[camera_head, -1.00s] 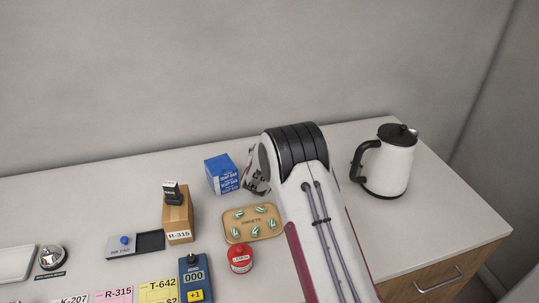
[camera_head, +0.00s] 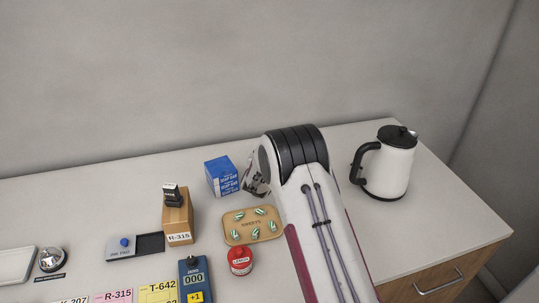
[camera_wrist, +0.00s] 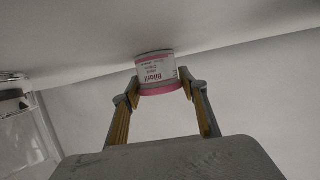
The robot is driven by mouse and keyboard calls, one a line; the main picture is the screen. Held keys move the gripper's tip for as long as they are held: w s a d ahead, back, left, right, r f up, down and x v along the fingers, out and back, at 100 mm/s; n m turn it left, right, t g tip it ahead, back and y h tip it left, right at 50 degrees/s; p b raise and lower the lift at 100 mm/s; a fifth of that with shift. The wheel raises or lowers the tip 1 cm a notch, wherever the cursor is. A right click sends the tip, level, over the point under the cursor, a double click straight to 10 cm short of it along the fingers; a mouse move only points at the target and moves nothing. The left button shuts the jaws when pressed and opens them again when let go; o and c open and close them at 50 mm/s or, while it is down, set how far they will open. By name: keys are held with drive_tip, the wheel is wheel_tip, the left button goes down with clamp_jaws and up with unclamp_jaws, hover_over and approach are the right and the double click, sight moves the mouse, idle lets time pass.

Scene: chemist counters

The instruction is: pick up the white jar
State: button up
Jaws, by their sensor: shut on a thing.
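The white jar (camera_wrist: 156,72) has a printed label and a pink band, and shows in the wrist view between the fingertips. The print on it appears upside down in that view. My gripper (camera_wrist: 160,88) is shut on the jar, one finger on each side. In the head view my arm hides the jar, and only part of my gripper (camera_head: 254,178) shows at the arm's left side. I cannot tell from these views whether the jar touches the counter.
A blue box (camera_head: 221,176) stands just left of my gripper. A sweets tray (camera_head: 254,225), a red jar (camera_head: 240,261) and a cardboard box (camera_head: 178,217) are nearer the front. A kettle (camera_head: 390,165) stands right of my arm. Bare counter (camera_head: 430,225) lies at the right.

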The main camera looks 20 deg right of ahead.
drive_tip(key=shift+r, duration=0.15)
drive_tip(key=shift+r, duration=4.9)
